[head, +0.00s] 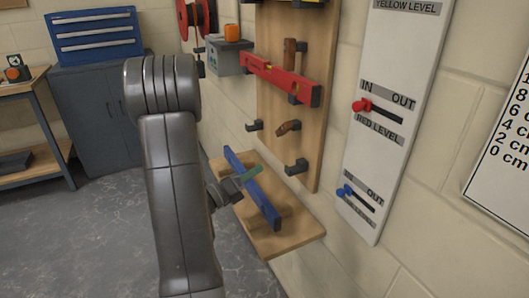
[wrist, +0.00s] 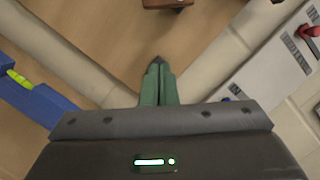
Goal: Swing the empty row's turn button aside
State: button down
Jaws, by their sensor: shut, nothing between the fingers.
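The empty row on the wooden wall board has two dark hooks, one at left (head: 254,126) and one at lower right (head: 297,167). Its small brown turn button (head: 288,127) sits slightly above them, tilted. A brown piece at the top edge of the wrist view (wrist: 165,3) looks like this button, mostly cut off. My gripper (head: 250,172) has green fingers, shut and empty, below the button and apart from it. The fingers also show in the wrist view (wrist: 158,82). A blue level (head: 262,200) rests on the wooden shelf just behind and below my gripper; it shows at left in the wrist view (wrist: 35,98).
A red level (head: 280,76) lies in the row above, with an upright brown turn button (head: 290,47) over it. A white panel (head: 385,150) at right carries a red slider (head: 361,105) at IN and a blue slider (head: 345,191). The shelf (head: 290,243) juts out below.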

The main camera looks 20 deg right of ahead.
aim_at(276, 131)
jog(key=w+d+r, duration=0.4)
jog(key=w+d, duration=0.1)
jog(key=d, duration=0.4)
jog(key=shift+r, duration=0.25)
jog(key=shift+w+f+m, duration=0.1)
jog(key=shift+w+m, duration=0.05)
jog(key=shift+m, duration=0.15)
jog(key=shift+w+m+g+b, duration=0.3)
jog(key=shift+m+b, duration=0.55)
jog(key=shift+m, duration=0.05)
jog(key=m+b, duration=0.1)
jog(key=m, duration=0.1)
jog(key=w+m+g+b, duration=0.1)
jog(key=m, duration=0.1)
jog(key=m+h+b, duration=0.1)
jog(key=b, duration=0.1)
jog(key=shift+w+r+m+g, duration=0.35)
jog(key=shift+w+m+g, duration=0.05)
jog(key=shift+w+a+r+m+g+b, duration=0.15)
jog(key=shift+r+m+g+b, duration=0.15)
jog(key=shift+m, duration=0.45)
jog(key=shift+w+d+r+m+g+b, duration=0.1)
jog(key=shift+w+r+m+g+b, duration=0.1)
jog(key=shift+m+b, duration=0.4)
jog(key=shift+m, duration=0.25)
